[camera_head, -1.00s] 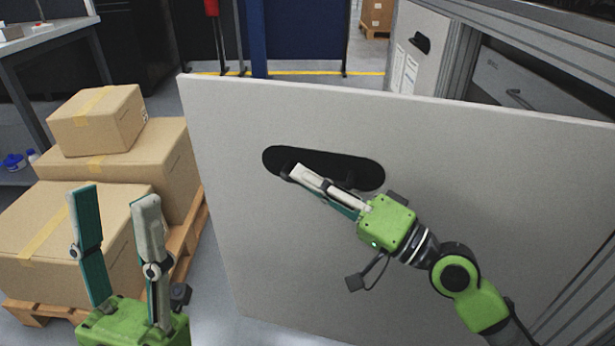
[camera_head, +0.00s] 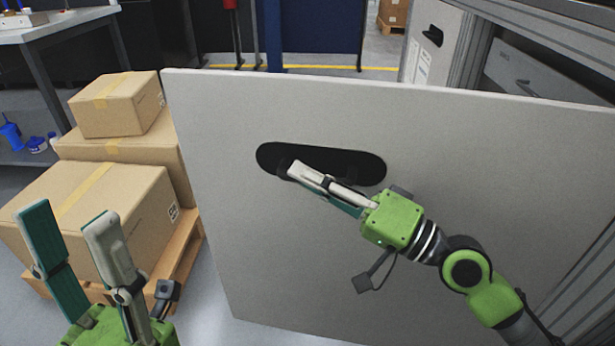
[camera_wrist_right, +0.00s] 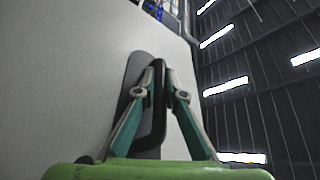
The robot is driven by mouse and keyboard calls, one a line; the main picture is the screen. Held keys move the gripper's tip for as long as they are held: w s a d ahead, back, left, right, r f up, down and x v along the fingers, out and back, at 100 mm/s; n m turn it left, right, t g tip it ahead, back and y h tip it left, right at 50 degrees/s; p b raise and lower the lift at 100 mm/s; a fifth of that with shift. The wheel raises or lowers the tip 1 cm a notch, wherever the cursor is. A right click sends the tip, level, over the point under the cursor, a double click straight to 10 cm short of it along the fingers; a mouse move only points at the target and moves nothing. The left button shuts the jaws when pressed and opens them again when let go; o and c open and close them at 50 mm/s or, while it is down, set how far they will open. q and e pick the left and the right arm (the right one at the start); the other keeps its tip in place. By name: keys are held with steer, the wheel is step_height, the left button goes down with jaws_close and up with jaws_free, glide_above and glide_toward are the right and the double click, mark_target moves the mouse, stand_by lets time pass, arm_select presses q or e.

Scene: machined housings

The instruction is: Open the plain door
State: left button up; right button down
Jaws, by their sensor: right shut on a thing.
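The plain door (camera_head: 300,240) is a light grey panel that stands swung out from the machine frame, filling the middle and right of the head view. It has a dark oval handle recess (camera_head: 340,160). My left gripper (camera_head: 68,222) is at the lower left, apart from the door. Its two fingers are spread and nothing is between them.
Cardboard boxes (camera_head: 100,205) on a wooden pallet (camera_head: 185,240) stand left of the door, behind my left gripper. A workbench (camera_head: 60,25) is at the upper left. Another panel with papers (camera_head: 428,50) and the machine frame (camera_head: 472,50) are at the upper right.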

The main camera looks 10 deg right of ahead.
steer(key=c, duration=2.1)
jaws_free()
steer(key=shift+d, duration=0.1)
steer(key=v, duration=1.2)
steer(key=shift+f, duration=0.1)
